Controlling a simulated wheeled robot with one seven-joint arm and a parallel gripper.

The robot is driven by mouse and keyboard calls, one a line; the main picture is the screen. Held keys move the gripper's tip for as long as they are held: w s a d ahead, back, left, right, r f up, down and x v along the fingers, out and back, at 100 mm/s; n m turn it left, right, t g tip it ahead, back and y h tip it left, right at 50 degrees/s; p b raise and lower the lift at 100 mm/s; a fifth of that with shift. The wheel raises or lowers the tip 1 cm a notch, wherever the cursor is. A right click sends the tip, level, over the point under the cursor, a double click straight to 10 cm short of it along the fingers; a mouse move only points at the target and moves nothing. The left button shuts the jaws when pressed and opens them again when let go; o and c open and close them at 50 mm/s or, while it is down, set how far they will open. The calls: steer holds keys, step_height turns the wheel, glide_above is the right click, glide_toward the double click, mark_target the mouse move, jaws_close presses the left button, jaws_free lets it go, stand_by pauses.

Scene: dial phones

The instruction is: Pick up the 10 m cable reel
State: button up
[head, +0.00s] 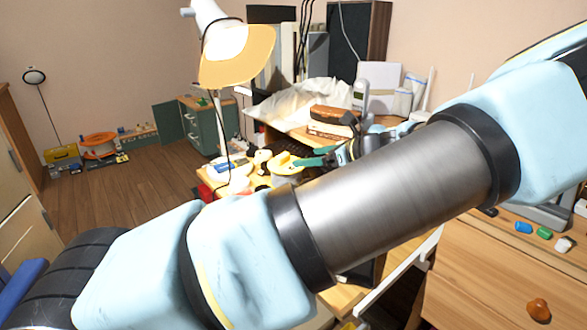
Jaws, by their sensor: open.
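A small yellow rounded item (284,164), possibly a cable reel, lies on the cluttered wooden table. A larger orange reel (99,142) stands on the floor by the far left wall. No label is readable, so I cannot tell which is the 10 m one. My gripper (303,157), with dark body and green fingers, is open just right of the yellow item, seemingly empty. My own arm crosses the picture in front and hides part of the table and the wrist. Whether the fingers touch the yellow item is not clear.
A lamp (236,55) rises over the table's left part. Brown books (331,120) and a cordless phone (360,92) stand behind my gripper. A wooden desk (480,290) with small coloured items is at right. A green cabinet (205,125) stands behind. The wooden floor at left is mostly clear.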

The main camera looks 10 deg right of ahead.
mark_target(286, 157)
steer(key=shift+w+d+p+x, duration=0.15)
steer(key=shift+x, duration=2.5)
steer(key=shift+w+d+p+x, duration=0.1)
steer(key=shift+p+x, duration=0.05)
steer(key=shift+x, duration=2.5)
steer(key=shift+r, duration=0.1)
jaws_close()
